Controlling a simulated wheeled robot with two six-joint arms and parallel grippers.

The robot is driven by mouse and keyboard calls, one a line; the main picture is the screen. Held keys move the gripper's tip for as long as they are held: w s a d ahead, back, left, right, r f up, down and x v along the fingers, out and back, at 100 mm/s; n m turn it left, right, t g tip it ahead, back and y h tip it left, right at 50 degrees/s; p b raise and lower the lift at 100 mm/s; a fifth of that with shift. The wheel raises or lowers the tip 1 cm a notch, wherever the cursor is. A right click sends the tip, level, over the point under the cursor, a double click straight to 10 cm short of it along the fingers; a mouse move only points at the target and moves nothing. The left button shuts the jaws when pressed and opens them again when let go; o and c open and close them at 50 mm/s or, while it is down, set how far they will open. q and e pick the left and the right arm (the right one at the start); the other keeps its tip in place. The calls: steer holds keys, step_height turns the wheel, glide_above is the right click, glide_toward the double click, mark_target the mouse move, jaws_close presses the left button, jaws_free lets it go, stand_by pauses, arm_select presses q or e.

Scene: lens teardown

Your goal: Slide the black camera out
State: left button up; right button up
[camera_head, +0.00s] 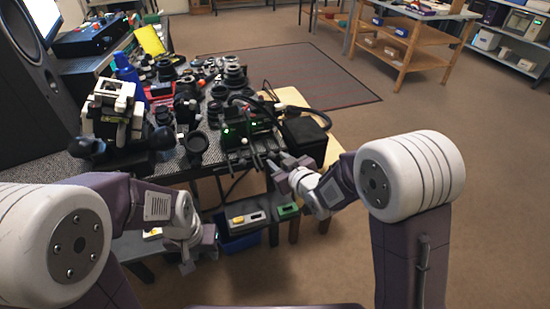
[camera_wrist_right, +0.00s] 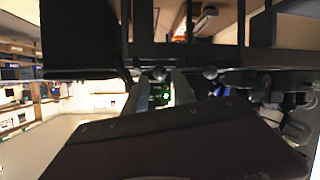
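I cannot single out the black camera with certainty. A dark camera-like body (camera_head: 187,107) stands among many black lens parts on the crowded bench. My right gripper (camera_head: 272,169) is at the bench's front edge, just in front of a black device with green lights (camera_head: 240,128). In the right wrist view its two grey fingers (camera_wrist_right: 160,92) stand apart with a gap between them, close to dark knobs and a black surface; I see nothing held. My left gripper (camera_head: 197,252) hangs low in front of the bench, its fingers apart and empty.
A black box (camera_head: 304,137) with a cable stands right of the lit device. A white-and-black machine (camera_head: 112,112) stands at the bench's left. Below the front edge are a blue bin (camera_head: 240,243) and a green block (camera_head: 288,211).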

steer(key=shift+x, duration=1.4)
jaws_close()
stand_by(0.4)
